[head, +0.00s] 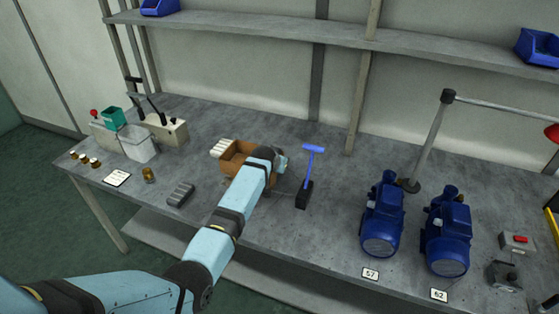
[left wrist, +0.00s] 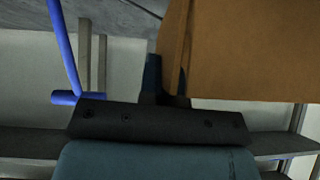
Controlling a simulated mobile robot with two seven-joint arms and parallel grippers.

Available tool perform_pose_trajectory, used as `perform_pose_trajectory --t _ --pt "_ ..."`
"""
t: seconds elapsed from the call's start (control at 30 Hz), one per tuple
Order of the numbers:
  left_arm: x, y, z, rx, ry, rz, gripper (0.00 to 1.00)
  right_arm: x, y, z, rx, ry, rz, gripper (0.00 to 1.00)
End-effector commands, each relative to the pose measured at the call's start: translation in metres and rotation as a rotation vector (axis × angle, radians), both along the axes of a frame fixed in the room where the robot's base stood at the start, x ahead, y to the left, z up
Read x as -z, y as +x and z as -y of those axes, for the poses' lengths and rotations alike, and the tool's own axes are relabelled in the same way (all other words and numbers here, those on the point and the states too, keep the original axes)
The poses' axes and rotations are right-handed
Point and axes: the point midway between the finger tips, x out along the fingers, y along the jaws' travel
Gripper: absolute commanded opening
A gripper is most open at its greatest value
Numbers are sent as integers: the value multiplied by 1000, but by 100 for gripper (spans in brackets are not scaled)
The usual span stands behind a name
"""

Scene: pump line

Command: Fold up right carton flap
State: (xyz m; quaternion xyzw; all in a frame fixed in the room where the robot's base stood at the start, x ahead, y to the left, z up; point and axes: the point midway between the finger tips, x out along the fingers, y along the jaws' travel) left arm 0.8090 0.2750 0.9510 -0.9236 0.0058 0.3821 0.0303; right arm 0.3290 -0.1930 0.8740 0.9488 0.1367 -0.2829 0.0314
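The brown open carton (head: 236,149) stands on the grey workbench near the middle of the head view. My left forearm and wrist cover its right part, so its right flap cannot be made out there. My left gripper (head: 281,163) is at the carton's right side, mostly hidden behind my wrist. In the left wrist view a broad brown carton panel (left wrist: 250,50) fills the upper right. The left gripper's fingers (left wrist: 164,85) are close together at the panel's left edge. My right gripper is not in view.
A blue-handled tool (head: 313,151) in a black holder stands just right of the carton. A grey ribbed block (head: 180,194) lies front left. A shelf (head: 250,32) runs above the back.

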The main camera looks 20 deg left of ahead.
Motion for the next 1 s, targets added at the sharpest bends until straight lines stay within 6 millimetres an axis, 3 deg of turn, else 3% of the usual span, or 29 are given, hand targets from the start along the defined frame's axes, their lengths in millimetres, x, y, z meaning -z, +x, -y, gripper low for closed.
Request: perform_pose_trajectory --t 0.67,0.8,1.0 --pt "0 0 -5 -1 -69 -1 0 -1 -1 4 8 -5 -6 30" --pt "0 0 -5 -1 -67 -1 29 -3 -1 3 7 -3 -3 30" --pt "0 0 -5 -1 -67 -2 30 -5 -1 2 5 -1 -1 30"
